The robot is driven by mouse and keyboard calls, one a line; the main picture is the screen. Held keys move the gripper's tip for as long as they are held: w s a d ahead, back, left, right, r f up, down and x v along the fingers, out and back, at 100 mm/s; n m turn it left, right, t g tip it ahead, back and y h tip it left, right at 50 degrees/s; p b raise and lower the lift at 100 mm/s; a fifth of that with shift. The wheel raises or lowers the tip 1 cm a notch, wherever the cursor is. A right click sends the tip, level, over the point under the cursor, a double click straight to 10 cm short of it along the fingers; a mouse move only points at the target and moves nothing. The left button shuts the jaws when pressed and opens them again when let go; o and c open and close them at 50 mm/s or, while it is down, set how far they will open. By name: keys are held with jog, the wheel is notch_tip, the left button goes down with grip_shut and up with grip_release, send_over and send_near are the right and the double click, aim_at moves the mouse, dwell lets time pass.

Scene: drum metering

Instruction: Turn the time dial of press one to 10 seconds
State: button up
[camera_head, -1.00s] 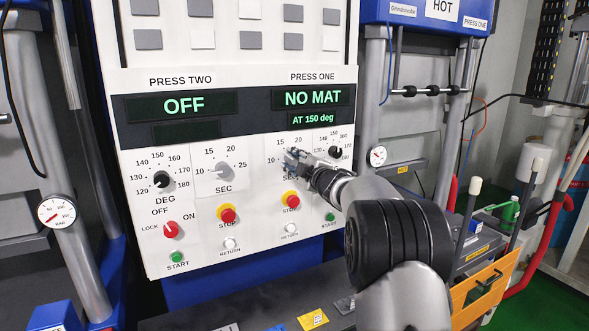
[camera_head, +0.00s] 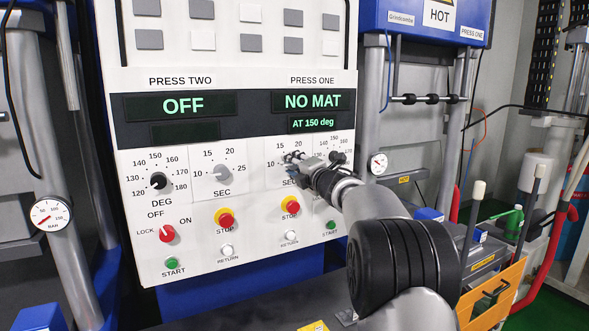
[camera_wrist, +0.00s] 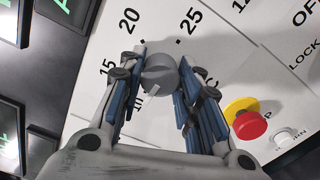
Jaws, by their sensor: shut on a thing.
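The press one time dial (camera_wrist: 158,72) is a round grey knob on the white panel, with 15, 20 and 25 printed around it in the wrist view. My gripper (camera_wrist: 158,62) is shut on this dial, one blue-padded finger on each side. A light mark shows on the dial's lower edge, towards a number partly hidden by the left finger. In the head view my gripper (camera_head: 294,160) covers the dial, so its pointer cannot be read there. The press one display (camera_head: 313,101) reads NO MAT, with AT 150 deg below.
A red stop button (camera_head: 290,204) on a yellow collar sits just below the dial; it also shows in the wrist view (camera_wrist: 250,125). Press two's time dial (camera_head: 222,172) is to the left. An orange drawer (camera_head: 493,290) stands at lower right.

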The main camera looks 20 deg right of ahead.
dwell(0.3)
jog(key=o, duration=1)
jog(key=shift+o, duration=0.2)
jog(key=s, duration=1.2)
jog(key=shift+d, duration=0.2)
